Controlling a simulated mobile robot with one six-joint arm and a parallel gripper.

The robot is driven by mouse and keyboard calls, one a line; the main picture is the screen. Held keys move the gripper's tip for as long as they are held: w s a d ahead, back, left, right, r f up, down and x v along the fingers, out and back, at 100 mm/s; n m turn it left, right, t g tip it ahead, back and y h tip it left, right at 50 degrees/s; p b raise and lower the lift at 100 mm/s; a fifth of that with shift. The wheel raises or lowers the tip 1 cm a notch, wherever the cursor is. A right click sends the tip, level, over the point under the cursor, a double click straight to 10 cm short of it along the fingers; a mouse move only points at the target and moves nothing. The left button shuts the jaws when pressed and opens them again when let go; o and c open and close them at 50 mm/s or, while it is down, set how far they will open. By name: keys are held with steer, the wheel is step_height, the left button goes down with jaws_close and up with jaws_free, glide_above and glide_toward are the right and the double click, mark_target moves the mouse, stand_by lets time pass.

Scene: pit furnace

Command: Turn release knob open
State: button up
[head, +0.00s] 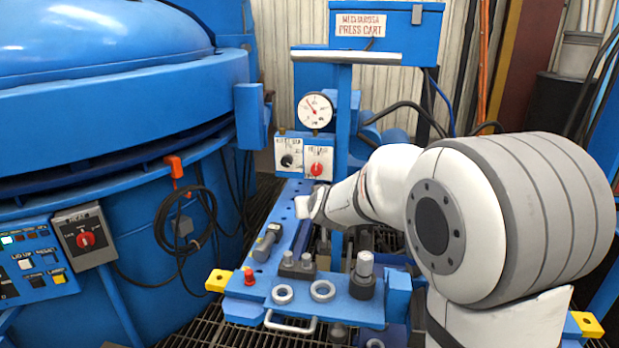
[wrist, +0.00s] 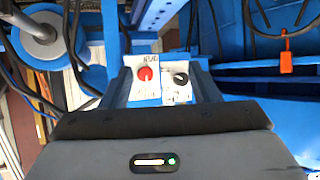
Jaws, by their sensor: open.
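The release knob (head: 317,169) is a red knob on a white plate on the press cart's panel, under the round gauge. It also shows in the wrist view (wrist: 146,74), where the plate's label appears upside down. A black knob (head: 287,160) sits on the neighbouring plate, left of it in the head view. My gripper (head: 311,205) is below the panel in the head view, apart from the red knob. In the wrist view my gripper (wrist: 163,90) is open and empty, its fingers either side of the two plates. The head view hardly shows the fingers.
The cart's blue deck (head: 255,290) holds rings, cylinders and a small red knob (head: 249,275). A pressure gauge (head: 315,111) stands above the panel. The large blue furnace (head: 120,180) fills the left, with hanging black cable (head: 185,225) between it and the cart.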

mark_target(316, 170)
steer(key=w+m+t+h+b, duration=0.1)
steer(key=w+h, duration=0.1)
steer(key=w, duration=0.4)
steer(key=w+d+m+t+h+b, duration=0.1)
steer(key=w+t+h, duration=0.1)
steer(key=w, duration=0.4)
steer(key=w+f+t+h+b, duration=0.1)
steer(key=w+t+h+b, duration=0.1)
steer(key=w, duration=0.4)
steer(key=shift+w+d+m, duration=0.25)
steer(key=shift+w+m, duration=0.15)
steer(key=shift+w+d+r, duration=0.1)
steer(key=shift+w+d, duration=0.05)
steer(key=shift+w, duration=0.35)
steer(key=shift+c, duration=0.6)
steer(key=c, duration=0.9)
